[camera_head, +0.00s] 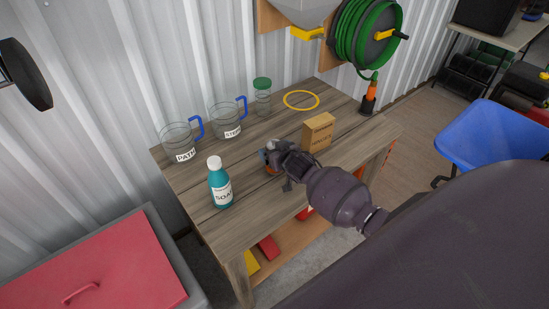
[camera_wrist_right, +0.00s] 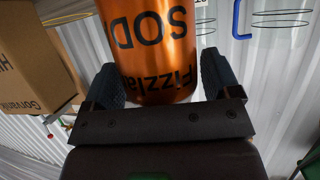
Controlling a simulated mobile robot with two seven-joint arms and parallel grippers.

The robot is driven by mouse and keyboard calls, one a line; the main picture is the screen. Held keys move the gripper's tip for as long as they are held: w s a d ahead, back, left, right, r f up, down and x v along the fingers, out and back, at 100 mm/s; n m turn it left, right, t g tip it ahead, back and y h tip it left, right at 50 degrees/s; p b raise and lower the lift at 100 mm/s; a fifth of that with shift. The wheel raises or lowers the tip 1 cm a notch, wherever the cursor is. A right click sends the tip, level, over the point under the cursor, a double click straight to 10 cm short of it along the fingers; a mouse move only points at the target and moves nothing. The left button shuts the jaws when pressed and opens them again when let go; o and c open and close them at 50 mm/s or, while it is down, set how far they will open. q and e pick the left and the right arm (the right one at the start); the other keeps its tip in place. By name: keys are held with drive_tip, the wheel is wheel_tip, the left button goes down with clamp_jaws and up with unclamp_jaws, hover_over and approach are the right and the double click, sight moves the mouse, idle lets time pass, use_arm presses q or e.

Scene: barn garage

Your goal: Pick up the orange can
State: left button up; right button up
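The orange can (camera_wrist_right: 160,50) fills most of the space between the fingers of my right gripper (camera_wrist_right: 162,85) in the right wrist view. Its "Fizzla SODA" lettering appears upside down. The fingers lie along both sides of the can, and I cannot tell whether they press on it. In the head view my right gripper (camera_head: 272,163) is low over the wooden table and hides nearly all of the can, with only a bit of orange showing. I cannot tell whether the can rests on the table. My left gripper is not in view.
A cardboard box (camera_head: 318,132) stands close behind my right gripper.

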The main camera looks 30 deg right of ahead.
drive_tip(key=c, duration=0.6)
drive_tip(key=shift+r, duration=0.15)
